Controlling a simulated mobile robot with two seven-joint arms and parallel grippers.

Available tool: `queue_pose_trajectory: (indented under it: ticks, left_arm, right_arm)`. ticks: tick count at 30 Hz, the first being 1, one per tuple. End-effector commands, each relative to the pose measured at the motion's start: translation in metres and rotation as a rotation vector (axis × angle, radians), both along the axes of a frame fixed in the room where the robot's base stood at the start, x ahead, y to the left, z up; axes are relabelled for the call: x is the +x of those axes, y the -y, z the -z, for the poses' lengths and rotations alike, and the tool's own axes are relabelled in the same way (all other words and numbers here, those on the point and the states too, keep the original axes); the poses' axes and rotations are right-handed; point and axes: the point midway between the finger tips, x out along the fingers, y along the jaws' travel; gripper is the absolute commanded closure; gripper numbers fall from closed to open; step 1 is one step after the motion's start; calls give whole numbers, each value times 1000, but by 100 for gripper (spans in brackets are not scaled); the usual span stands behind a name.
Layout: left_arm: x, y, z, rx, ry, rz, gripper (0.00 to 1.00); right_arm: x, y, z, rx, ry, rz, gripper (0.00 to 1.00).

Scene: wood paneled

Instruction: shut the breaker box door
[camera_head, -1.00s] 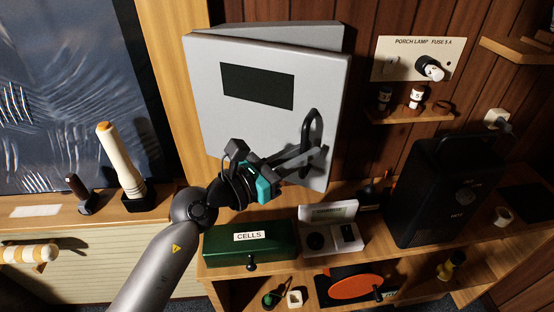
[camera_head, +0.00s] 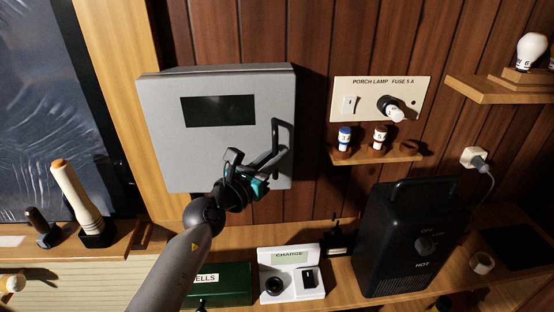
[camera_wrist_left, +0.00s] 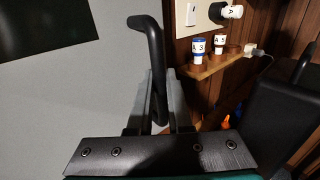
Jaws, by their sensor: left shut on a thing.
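The grey breaker box door (camera_head: 165,145) has a dark rectangular panel and a black bar handle (camera_head: 276,142) at its right side. The door lies nearly flat over its box on the wood wall. My left gripper (camera_head: 262,168) is at the handle's lower part, shut on it. In the left wrist view the handle (camera_wrist_left: 147,50) runs down between the two fingers (camera_wrist_left: 159,105), with the door (camera_wrist_left: 60,90) to the left. Whether the door's edge is fully flush cannot be told.
The porch lamp fuse panel (camera_head: 360,98) and a small shelf with fuses (camera_head: 372,155) are right of the box. A black heater (camera_head: 410,240), a white charger (camera_head: 292,284) and a green cells box (camera_head: 232,286) stand below. A flashlight (camera_head: 80,200) stands left.

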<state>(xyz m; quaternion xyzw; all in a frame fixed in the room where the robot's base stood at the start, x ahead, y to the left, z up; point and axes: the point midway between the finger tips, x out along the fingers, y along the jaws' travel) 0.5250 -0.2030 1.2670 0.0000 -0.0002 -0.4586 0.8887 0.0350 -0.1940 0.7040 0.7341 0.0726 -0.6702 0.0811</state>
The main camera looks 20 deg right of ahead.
Motion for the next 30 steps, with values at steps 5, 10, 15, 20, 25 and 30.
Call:
queue_pose_trajectory:
  ticks: [5, 10, 15, 20, 25, 30]
  left_arm:
    - [2, 2, 1, 2, -1, -7, 100]
    - [2, 2, 1, 2, -1, -5, 73]
    - [2, 1, 1, 2, -1, -7, 54]
    - [3, 1, 0, 1, -1, -8, 53]
    - [1, -1, 0, 1, -1, -8, 53]
    - [-7, -13, 0, 1, -2, -9, 53]
  right_arm:
    - [0, 4, -1, -6, 0, -1, 100]
    - [0, 1, -1, -1, -1, 0, 100]
    - [0, -11, -1, 15, 0, 5, 100]
    - [0, -11, -1, 15, 0, 5, 100]
    - [0, -10, -2, 14, 0, 5, 100]
    - [0, -6, -7, 7, -1, 2, 100]
